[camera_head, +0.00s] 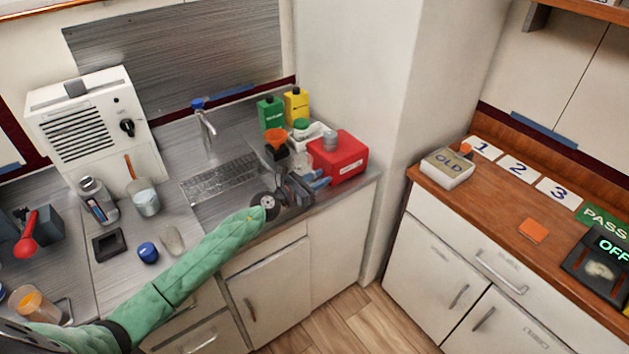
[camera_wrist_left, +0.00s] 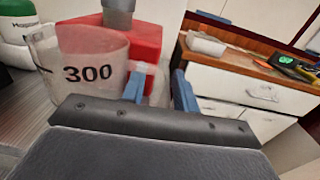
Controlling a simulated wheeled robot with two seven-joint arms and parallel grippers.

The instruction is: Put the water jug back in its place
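A clear jug (camera_wrist_left: 85,66) marked 300 stands just left of my left gripper's fingers in the left wrist view. In the head view I cannot make it out clearly; my gripper and the clutter near it cover that area. My left gripper (camera_wrist_left: 160,90) has its two blue fingers apart. The nearer finger overlaps the jug's right edge, and a pale patch shows between the fingers; I cannot tell if it is the handle. In the head view the left gripper (camera_head: 321,181) is over the counter's front edge, beside the red box (camera_head: 340,158). My right gripper is out of view.
An orange funnel (camera_head: 275,136), a green bottle (camera_head: 271,113) and a yellow bottle (camera_head: 296,106) stand behind the gripper. A clear beaker (camera_head: 146,202) stands on the left counter. A wooden counter (camera_head: 490,210) with numbered cards is across a floor gap.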

